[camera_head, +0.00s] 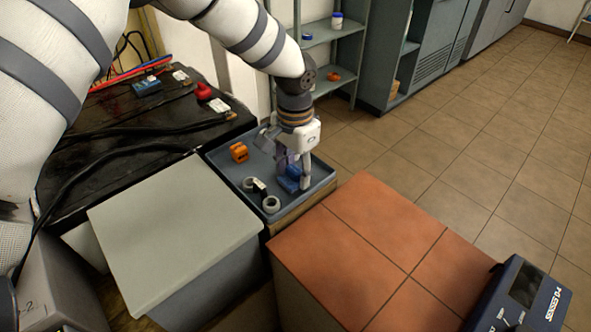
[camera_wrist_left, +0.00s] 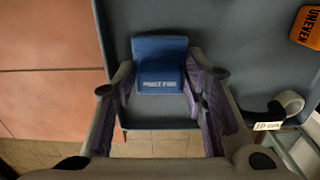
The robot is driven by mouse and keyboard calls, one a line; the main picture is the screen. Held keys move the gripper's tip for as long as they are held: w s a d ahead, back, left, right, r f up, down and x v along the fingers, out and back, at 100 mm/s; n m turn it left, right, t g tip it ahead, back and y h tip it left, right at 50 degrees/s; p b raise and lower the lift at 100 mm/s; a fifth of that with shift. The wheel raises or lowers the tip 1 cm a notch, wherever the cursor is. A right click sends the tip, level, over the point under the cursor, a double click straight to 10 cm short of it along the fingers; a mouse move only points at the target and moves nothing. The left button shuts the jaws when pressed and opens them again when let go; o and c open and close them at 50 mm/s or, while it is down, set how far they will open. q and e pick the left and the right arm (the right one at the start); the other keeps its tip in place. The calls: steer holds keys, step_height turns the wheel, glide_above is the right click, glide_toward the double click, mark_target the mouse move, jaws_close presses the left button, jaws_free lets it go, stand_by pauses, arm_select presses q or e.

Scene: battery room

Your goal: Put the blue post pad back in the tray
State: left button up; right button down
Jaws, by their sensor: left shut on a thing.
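The blue post pad (camera_head: 288,183) is between the fingers of my left gripper (camera_head: 296,177), at the right side of the grey-blue tray (camera_head: 228,183). In the left wrist view the pad (camera_wrist_left: 160,72) shows its white lettering, with a finger on each side of it and the tray floor behind it. My left gripper is shut on the pad. The fingers partly hide the pad in the head view, and I cannot tell whether it touches the tray floor. My right gripper is not in view.
The tray also holds an orange block (camera_head: 239,152) and grey rings (camera_head: 271,204) with a tag. A pale grey box top (camera_head: 172,230) and a terracotta-tiled top (camera_head: 350,245) flank the tray. A dark battery bank (camera_head: 140,135) with cables lies left; a blue device (camera_head: 520,300) sits lower right.

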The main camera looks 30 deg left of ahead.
mark_target(295, 168)
arm_select(q)
steer(key=shift+f, duration=0.2)
steer(key=o, duration=0.9)
steer(key=shift+o, duration=0.2)
steer(key=shift+r, duration=0.1)
step_height(295, 168, up, 12)
steer(key=p, duration=0.1)
steer(key=shift+r, duration=0.15)
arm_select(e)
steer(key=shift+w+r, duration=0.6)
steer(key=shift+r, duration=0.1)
